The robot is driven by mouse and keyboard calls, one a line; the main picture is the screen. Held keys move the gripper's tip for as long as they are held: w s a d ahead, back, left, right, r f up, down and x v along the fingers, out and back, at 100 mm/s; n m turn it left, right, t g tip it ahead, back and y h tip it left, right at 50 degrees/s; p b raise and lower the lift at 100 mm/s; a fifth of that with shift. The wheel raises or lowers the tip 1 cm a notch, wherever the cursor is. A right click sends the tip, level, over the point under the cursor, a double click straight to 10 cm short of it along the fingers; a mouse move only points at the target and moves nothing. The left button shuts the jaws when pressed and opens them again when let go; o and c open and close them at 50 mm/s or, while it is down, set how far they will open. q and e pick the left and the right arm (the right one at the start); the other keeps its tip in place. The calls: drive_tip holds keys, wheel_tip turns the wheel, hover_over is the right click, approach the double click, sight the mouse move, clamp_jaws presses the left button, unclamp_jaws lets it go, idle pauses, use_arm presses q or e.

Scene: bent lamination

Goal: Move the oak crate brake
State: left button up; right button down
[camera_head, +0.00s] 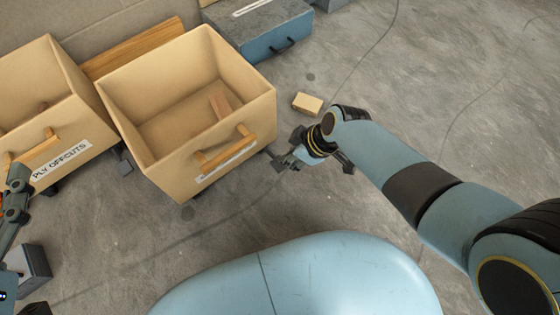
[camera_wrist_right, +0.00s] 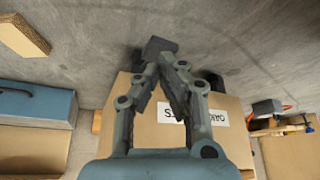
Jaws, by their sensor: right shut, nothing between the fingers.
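The oak crate (camera_head: 165,155) is an open plywood box on dark casters, with a wooden handle (camera_head: 225,150) and a white label on its front. In the right wrist view the crate front (camera_wrist_right: 150,135) shows upside down, its label partly covered by my fingers. My right gripper (camera_head: 283,163) is low beside the crate's front right corner, shut and empty; it also shows in the right wrist view (camera_wrist_right: 163,55). I cannot clearly tell the crate's brake from the dark parts around my fingertips. My left gripper (camera_head: 14,200) is at the left edge, its fingertips unclear.
A second crate labelled PLY OFFCUTS (camera_head: 75,150) stands close on the left. A blue-grey box (camera_head: 262,35) stands behind on the right. A small wooden block (camera_head: 307,103) lies on the floor past my right gripper. The concrete floor is mostly clear at the right.

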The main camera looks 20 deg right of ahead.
sight(274, 158)
drive_tip(key=b+x, duration=0.2)
drive_tip(key=shift+f, duration=0.3)
use_arm(q)
drive_tip(key=w+d+r+m+t+h, duration=0.1)
drive_tip(key=r+t+h, duration=0.1)
drive_tip(key=r, duration=0.6)
drive_tip(key=w+d+r+m+t+h, duration=0.1)
drive_tip(key=w+r+t, duration=0.1)
drive_tip(key=r+t, duration=0.3)
drive_tip(key=shift+r+m+t+h+b, duration=0.3)
drive_tip(key=shift+r+h, duration=0.1)
drive_tip(key=shift+r, duration=1.3)
use_arm(e)
drive_tip(key=shift+w+a+f, duration=0.1)
drive_tip(key=shift+a, duration=0.05)
